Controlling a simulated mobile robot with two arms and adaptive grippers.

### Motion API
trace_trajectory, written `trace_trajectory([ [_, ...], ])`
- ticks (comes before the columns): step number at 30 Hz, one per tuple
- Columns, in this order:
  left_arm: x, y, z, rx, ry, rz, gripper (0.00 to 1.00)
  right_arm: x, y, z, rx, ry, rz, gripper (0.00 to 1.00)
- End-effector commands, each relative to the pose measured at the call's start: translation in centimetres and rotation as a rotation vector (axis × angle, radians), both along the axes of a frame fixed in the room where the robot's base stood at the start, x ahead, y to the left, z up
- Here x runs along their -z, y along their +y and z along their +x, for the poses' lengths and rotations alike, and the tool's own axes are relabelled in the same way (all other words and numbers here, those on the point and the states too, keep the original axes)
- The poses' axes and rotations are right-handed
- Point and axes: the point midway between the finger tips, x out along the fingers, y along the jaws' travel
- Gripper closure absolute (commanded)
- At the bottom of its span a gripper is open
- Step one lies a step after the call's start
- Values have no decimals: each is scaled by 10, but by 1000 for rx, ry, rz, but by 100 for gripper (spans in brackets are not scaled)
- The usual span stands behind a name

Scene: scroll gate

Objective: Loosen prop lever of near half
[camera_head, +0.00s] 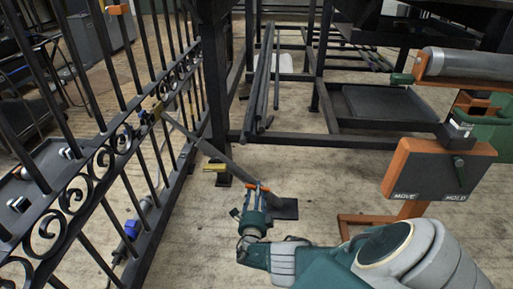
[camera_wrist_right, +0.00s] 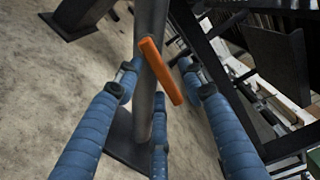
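The black scroll gate half (camera_head: 120,140) stands at the left. A grey prop (camera_head: 195,135) slants from its yellowish bracket (camera_head: 152,112) down to a dark foot plate (camera_head: 285,209) on the floor. The orange prop lever (camera_head: 257,187) sits near the prop's lower end; it lies across the tube in the right wrist view (camera_wrist_right: 160,70). My right gripper (camera_head: 256,204) is at the lever. Its blue fingers (camera_wrist_right: 158,72) are spread either side of the prop and lever, and I see no closed grip; contact is unclear. My left gripper is out of view.
An orange stand with a MOVE/HOLD panel (camera_head: 437,172) and a grey roller (camera_head: 470,65) stands at the right. A dark metal frame (camera_head: 285,138) lies behind the prop. A blue-and-grey object (camera_head: 130,230) is by the gate's foot. Bare floor lies between prop and stand.

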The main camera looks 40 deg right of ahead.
Motion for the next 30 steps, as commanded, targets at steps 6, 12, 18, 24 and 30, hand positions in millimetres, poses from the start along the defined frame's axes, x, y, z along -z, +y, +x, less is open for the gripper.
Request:
trace_trajectory([
  [6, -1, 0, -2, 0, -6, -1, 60, 2, 5, -4, -2, 0, 2, 60],
  [12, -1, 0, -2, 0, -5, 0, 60, 3, 18, -15, -2, -1, 5, 60],
  [18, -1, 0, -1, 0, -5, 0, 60, 2, 40, -35, -4, 1, 4, 60],
  [24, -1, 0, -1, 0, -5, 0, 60, 1, 70, -61, -1, 2, 4, 60],
  [30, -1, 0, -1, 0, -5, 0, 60, 0, 88, -74, -1, 0, 1, 60],
])
